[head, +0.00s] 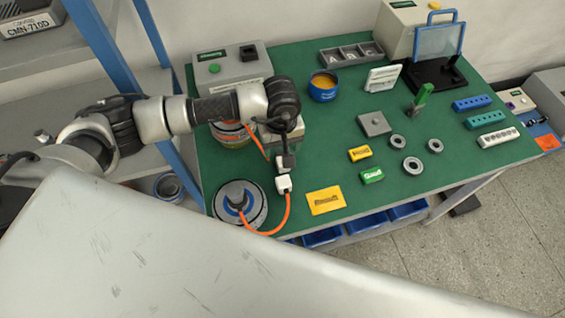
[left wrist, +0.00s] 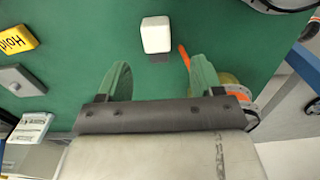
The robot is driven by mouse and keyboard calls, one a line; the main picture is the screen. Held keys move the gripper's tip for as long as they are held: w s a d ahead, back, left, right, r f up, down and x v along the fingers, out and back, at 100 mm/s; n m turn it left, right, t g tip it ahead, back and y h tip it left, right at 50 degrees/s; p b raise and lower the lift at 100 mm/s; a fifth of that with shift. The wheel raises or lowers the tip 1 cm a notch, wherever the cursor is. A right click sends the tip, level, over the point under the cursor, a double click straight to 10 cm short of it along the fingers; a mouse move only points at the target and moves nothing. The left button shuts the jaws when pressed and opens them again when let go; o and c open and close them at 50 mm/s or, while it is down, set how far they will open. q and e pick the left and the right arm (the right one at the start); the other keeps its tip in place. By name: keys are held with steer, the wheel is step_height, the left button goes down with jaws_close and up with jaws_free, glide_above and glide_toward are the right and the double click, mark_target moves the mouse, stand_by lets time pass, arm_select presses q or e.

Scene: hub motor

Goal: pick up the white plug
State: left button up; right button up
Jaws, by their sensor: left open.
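The white plug (head: 283,184) lies on the green mat near the front edge of the table, with an orange cable (head: 286,214) running from it to the round grey hub motor (head: 257,212). My left gripper (head: 287,162) is just behind the plug in the head view, pointing down. In the left wrist view, my left gripper (left wrist: 160,72) is open with nothing between its green fingers. The plug (left wrist: 156,34) shows there just past the fingertips, roughly centred between them. My right gripper is not in view.
A yellow card (head: 326,201) lies right of the plug. Yellow and green blocks (head: 372,176), grey rings (head: 412,167) and a grey square plate (head: 374,124) are farther right. A grey control box (head: 231,69) and a blue bowl (head: 322,94) stand behind. Blue bins (head: 322,237) hang under the front edge.

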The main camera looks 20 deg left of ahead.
arm_select(q)
steer(key=f, duration=0.2)
steer(key=f+b, duration=0.1)
steer(key=f, duration=0.1)
steer(key=f+b, duration=0.1)
steer(key=f, duration=0.1)
steer(key=shift+s+d+f, duration=0.15)
steer(key=shift+d+f, duration=0.05)
steer(key=shift+d, duration=0.1)
steer(key=shift+r, duration=0.1)
steer(key=c, duration=1.1)
steer(key=shift+c, duration=0.2)
